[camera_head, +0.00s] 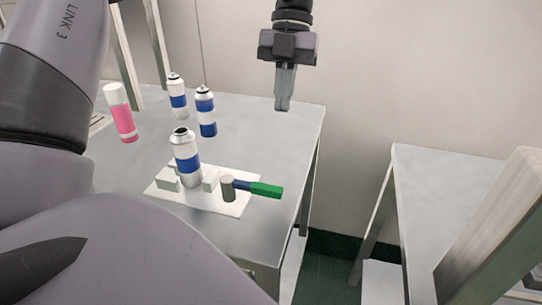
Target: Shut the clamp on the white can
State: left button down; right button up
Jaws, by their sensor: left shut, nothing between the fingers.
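The white can (185,147) has a blue band and a dark open top. It stands upright on a white base plate (228,207), between two small white blocks (168,180). The clamp (228,188) is on the same plate, right of the can. It has a grey cylindrical body and a green handle (266,190) pointing right, out past the plate. My left gripper (283,107) points down above the table's back right edge, its fingers together and empty. It is well above and apart from the handle. My right gripper is not in view.
Two more blue-banded cans (206,115) and a pink bottle with a white cap (123,120) stand at the back of the grey table (270,135). The table's right part is clear. Another table (430,190) stands to the right, across a gap.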

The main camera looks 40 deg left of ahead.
aim_at(251, 193)
pick_arm(q)
jog(key=x, duration=0.9)
jog(key=shift+s+f+b, duration=0.15)
jog(key=shift+f+b, duration=0.15)
jog(key=shift+s+d+f, duration=0.15)
jog(key=shift+s, duration=0.2)
jog(key=shift+s+d+p, duration=0.15)
jog(key=shift+s+d, duration=0.25)
jog(key=shift+s, duration=0.3)
jog(key=shift+s+d+p, duration=0.15)
jog(key=shift+s+d, duration=0.25)
jog(key=shift+s, duration=0.3)
